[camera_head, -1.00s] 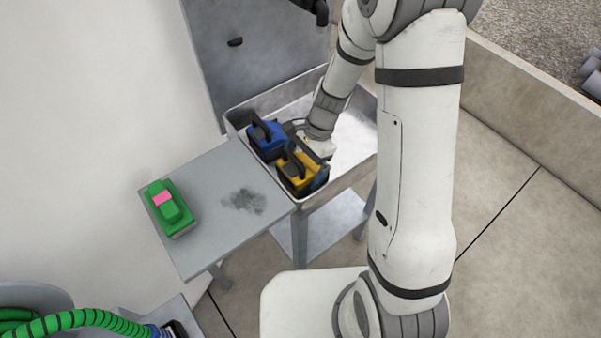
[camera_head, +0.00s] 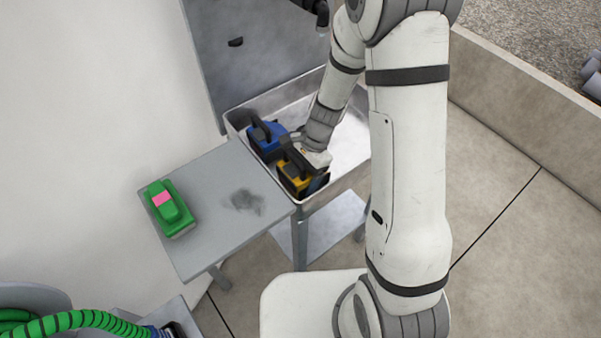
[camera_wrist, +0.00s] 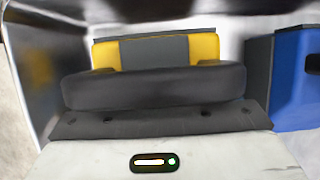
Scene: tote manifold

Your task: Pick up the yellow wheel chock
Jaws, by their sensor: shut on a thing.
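The yellow wheel chock (camera_head: 291,184) sits in the near corner of the grey metal tray (camera_head: 337,190). It has yellow sides, a dark grey middle and a dark top. My gripper (camera_head: 291,150) is over it, shut on its top part. In the wrist view the yellow wheel chock (camera_wrist: 204,48) is straight ahead, partly hidden by a dark rounded bar. My fingertips are hard to make out, and I cannot see clear space under the chock.
A blue block with a black handle (camera_head: 268,148) stands close beside the chock in the tray; its blue side shows in the wrist view (camera_wrist: 296,85). A green item with a pink patch (camera_head: 171,212) lies on the grey side table (camera_head: 210,240). The tray's right part looks empty.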

